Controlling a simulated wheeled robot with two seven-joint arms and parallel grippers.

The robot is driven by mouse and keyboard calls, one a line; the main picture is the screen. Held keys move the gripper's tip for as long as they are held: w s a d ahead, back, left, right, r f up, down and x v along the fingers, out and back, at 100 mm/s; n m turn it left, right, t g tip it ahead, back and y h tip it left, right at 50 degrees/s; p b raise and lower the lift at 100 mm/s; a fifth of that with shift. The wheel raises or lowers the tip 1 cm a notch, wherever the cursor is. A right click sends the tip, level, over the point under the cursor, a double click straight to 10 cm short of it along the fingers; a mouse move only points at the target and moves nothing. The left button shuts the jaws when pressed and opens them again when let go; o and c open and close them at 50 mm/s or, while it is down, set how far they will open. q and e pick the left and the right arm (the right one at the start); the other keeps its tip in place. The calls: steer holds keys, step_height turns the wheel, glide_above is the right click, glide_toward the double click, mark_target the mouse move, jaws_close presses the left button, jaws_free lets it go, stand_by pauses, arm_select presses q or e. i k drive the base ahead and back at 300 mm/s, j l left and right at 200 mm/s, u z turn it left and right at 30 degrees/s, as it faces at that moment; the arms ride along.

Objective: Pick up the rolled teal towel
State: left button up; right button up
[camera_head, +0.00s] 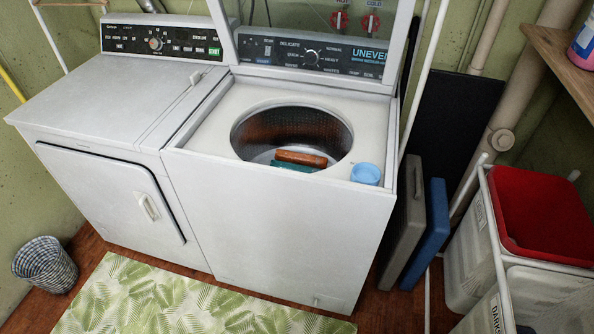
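A teal item (288,166), which looks like the rolled teal towel, lies inside the open drum of the top-loading washer (270,225). Only a small part of it shows. An orange-brown rolled item (302,158) lies just behind it and seems to cover part of it. I cannot tell whether the two touch. The washer lid (330,35) is raised. Neither of my grippers is in view.
A light blue cup (366,173) stands on the washer's front right rim. A closed dryer (120,170) adjoins on the left. Folded grey (404,230) and blue (430,230) panels and a hamper with a red bin (540,212) stand right. A leaf-patterned mat (165,300) lies in front.

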mark_target(277, 163)
steer(key=i+j+z, duration=0.9)
steer(key=i+j, duration=0.2)
steer(key=j, duration=0.25)
